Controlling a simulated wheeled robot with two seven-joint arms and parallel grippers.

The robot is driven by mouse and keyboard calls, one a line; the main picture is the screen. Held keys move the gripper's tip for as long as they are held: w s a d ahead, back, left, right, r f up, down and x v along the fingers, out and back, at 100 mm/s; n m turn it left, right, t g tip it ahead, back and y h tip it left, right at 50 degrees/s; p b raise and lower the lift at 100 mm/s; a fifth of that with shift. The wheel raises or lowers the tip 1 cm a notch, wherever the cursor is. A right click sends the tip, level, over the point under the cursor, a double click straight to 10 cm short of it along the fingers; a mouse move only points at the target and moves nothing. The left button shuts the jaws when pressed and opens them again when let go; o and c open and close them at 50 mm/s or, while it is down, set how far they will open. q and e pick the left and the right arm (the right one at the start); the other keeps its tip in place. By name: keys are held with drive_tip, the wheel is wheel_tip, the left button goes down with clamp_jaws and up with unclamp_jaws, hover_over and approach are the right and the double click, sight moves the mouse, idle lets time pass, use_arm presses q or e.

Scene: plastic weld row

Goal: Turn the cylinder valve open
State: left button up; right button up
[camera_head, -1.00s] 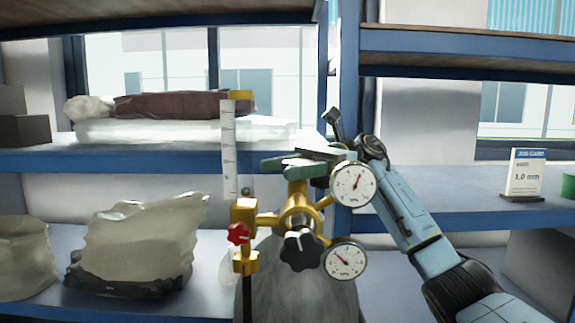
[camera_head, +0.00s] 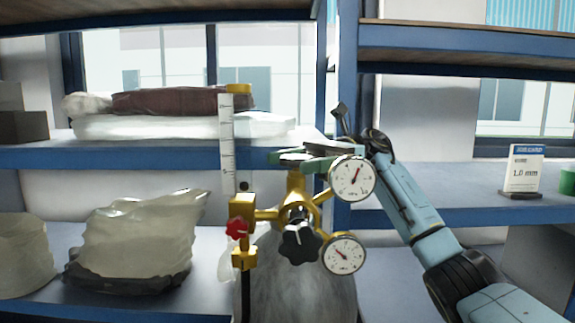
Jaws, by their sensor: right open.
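The grey gas cylinder (camera_head: 300,290) stands in front of the shelf, with a brass regulator (camera_head: 297,213) at its top. A green valve handle (camera_head: 290,156) sits above the brass body, partly hidden by the upper gauge and my right gripper. My right gripper (camera_head: 326,150) comes in from the right behind the upper gauge and is at the right side of the green handle. It is open. Whether its fingers touch the handle cannot be told. My left gripper is not in view.
Two round gauges (camera_head: 352,178) (camera_head: 343,255), a black knob (camera_head: 300,241) and a red knob (camera_head: 237,228) crowd the front of the regulator. A white scale strip (camera_head: 227,150) stands at left. A job card (camera_head: 524,170) and plastic-wrapped bundles (camera_head: 140,240) are on the shelves.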

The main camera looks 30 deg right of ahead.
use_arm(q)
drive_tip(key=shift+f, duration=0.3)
use_arm(e)
drive_tip(key=shift+w+d, duration=0.25)
drive_tip(key=shift+d, duration=1.05)
drive_tip(key=shift+w+d, duration=0.25)
drive_tip(key=shift+d, duration=1)
